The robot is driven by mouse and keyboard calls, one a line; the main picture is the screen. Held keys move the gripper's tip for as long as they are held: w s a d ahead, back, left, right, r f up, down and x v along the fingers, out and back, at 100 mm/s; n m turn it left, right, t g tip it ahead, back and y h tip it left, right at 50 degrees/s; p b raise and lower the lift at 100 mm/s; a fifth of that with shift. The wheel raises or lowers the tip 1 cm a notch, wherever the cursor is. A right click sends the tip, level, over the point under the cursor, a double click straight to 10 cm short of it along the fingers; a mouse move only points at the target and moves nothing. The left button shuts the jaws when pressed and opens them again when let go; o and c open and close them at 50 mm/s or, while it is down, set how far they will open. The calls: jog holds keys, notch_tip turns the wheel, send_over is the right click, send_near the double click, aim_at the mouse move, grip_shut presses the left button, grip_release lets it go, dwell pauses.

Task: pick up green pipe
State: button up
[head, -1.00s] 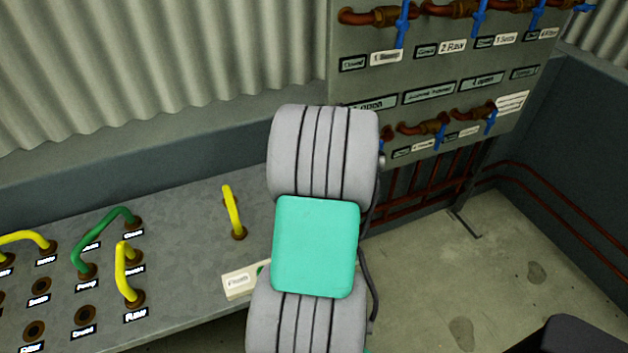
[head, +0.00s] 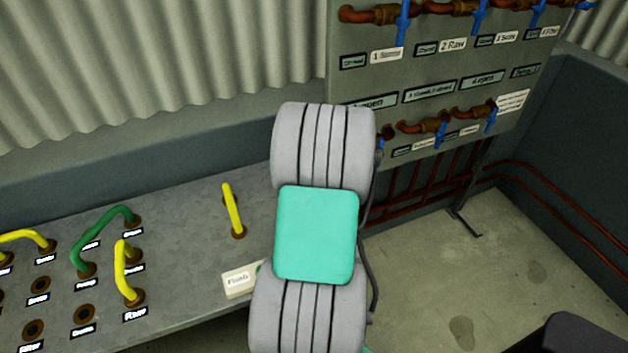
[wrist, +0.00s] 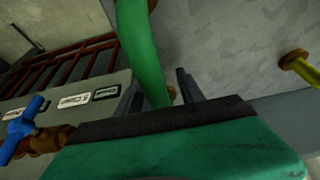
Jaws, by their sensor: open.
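In the wrist view a green pipe (wrist: 143,50) runs from the top edge down to a brown socket. My gripper (wrist: 159,92) is open, its two dark fingers on either side of the pipe in the picture. I cannot tell whether they touch it. In the head view my arm hides my gripper and most of this pipe; only a bit of green (head: 261,267) shows beside the arm. Another green pipe (head: 103,226) stands in sockets at the panel's left.
Yellow pipes stand on the grey panel (head: 185,235), one (head: 233,210) just left of my arm. A white label block (head: 241,281) sits near its front edge. A valve board (head: 430,70) with blue handles stands behind at right. Open floor (head: 510,260) lies right.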

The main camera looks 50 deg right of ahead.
grip_shut()
dwell(0.3)
dwell(0.4)
